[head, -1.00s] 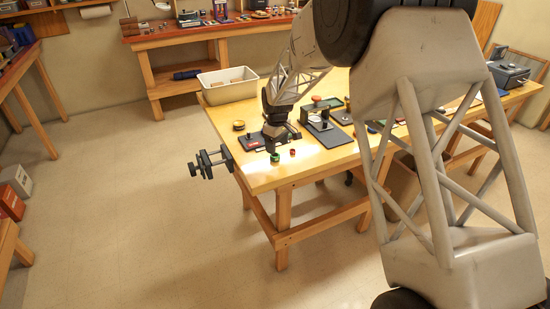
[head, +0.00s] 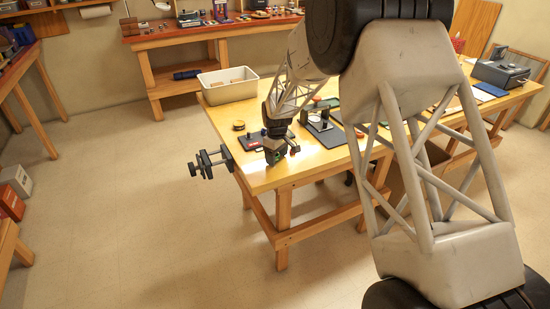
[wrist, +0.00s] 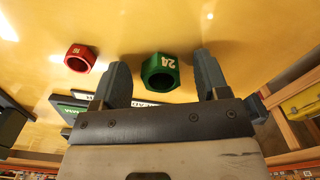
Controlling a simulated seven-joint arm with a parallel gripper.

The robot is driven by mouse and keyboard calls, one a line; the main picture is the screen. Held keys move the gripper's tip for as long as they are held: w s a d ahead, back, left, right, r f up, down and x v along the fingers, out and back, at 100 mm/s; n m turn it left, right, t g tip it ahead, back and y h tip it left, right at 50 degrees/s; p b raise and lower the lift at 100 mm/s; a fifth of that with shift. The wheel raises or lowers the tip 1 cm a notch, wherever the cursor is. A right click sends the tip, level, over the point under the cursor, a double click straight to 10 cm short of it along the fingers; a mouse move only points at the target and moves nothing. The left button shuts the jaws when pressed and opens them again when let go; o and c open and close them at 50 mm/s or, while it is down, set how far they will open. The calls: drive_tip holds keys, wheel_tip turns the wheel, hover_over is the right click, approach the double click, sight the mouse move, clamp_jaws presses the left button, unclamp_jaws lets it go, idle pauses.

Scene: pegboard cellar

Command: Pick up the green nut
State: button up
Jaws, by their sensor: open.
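The green nut (wrist: 160,73) is a hexagonal ring marked 24 on the yellow wooden table. In the wrist view it sits between the two spread fingers of my gripper (wrist: 162,64), with space visible on both sides. My gripper is open and holds nothing. In the head view my gripper (head: 279,152) is low at the table's front left corner, and the green nut (head: 273,158) shows only partly beside the fingers.
A smaller red nut (wrist: 79,58) lies left of the left finger in the wrist view. Dark labelled plates lie beneath the gripper's palm. A vise (head: 210,163) is on the table's left edge. A white bin (head: 229,87) stands at the back left.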

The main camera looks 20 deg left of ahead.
drive_tip(key=shift+c, duration=0.3)
drive_tip(key=c, duration=1)
drive_tip(key=shift+r, duration=0.1)
drive_tip(key=shift+r, duration=0.7)
wheel_tip(320, 180, up, 2)
drive_tip(key=shift+r, duration=0.15)
drive_tip(key=s+d, duration=0.2)
drive_tip(key=s, duration=0.2)
drive_tip(key=s+d, duration=0.3)
drive_tip(key=s, duration=0.2)
drive_tip(key=s+d+r, duration=0.1)
drive_tip(key=s+d, duration=0.2)
drive_tip(key=s, duration=0.1)
drive_tip(key=shift+s+d, duration=0.1)
drive_tip(key=shift+s, duration=0.25)
drive_tip(key=shift+w+r, duration=0.1)
drive_tip(key=shift+w, duration=0.05)
